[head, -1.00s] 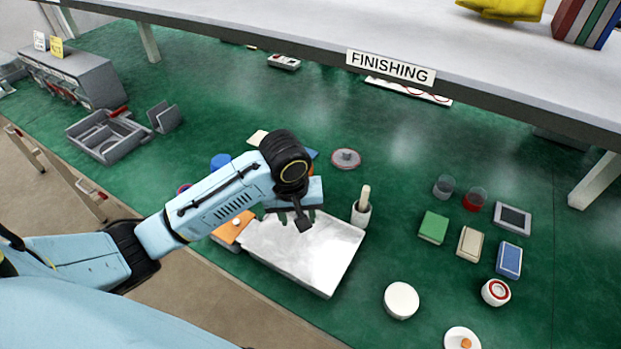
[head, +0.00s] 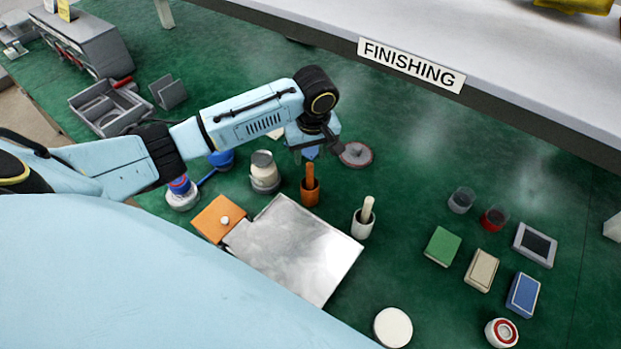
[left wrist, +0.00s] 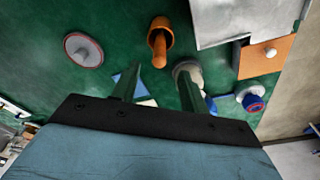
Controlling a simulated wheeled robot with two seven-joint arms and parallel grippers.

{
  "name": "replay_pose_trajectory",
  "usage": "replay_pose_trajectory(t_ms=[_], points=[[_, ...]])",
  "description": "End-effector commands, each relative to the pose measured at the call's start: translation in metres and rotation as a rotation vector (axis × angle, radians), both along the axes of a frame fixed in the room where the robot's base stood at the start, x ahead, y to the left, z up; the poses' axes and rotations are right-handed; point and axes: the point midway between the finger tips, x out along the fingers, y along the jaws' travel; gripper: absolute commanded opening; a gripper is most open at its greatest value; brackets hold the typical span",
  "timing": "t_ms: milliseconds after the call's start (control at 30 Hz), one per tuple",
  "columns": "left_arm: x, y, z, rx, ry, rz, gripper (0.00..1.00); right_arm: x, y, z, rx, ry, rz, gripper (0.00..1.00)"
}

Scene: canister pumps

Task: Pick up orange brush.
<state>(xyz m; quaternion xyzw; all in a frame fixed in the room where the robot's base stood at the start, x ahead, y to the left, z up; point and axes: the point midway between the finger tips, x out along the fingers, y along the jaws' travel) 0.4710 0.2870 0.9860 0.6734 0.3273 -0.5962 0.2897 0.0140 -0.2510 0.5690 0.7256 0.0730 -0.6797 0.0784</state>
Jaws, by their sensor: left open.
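The orange brush (head: 310,173) stands upright, handle up, in an orange-brown cup (head: 310,195) just behind the metal plate. In the left wrist view the brush (left wrist: 159,46) and its cup (left wrist: 160,26) are ahead of the fingers, near the middle. My left gripper (head: 318,147) is above and behind the cup in the head view, its fingers partly hidden by the wrist. In the left wrist view its two fingers (left wrist: 160,82) are apart with nothing between them, and the brush is beyond their tips. My right gripper is not in view.
A metal plate (head: 297,253) lies in front of the cup. A white cup with a pale handle (head: 363,222) stands to the right, a lidded jar (head: 264,173) to the left. A round grey-red disc (head: 356,154) lies behind right.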

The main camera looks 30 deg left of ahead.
Motion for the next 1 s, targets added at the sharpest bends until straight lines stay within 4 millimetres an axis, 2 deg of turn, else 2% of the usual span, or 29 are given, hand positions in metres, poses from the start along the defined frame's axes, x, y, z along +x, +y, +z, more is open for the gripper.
replay_pose_trajectory(t_ms=[133,267,367,567,867,1000], points=[[0.001,0.001,-0.016,0.000,0.000,0.000,0.44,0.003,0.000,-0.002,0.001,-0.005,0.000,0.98],[0.002,0.002,-0.024,-0.001,-0.001,0.000,0.44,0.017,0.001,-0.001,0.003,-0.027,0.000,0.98],[0.001,0.004,-0.038,0.001,0.002,-0.001,0.44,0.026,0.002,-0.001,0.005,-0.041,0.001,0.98],[0.003,0.006,-0.065,-0.001,-0.001,-0.001,0.44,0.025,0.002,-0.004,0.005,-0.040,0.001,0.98],[0.004,0.007,-0.070,0.000,-0.001,-0.002,0.44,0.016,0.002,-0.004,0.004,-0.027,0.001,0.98],[0.004,0.007,-0.069,0.000,-0.002,-0.002,0.26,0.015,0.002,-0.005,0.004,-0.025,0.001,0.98]])
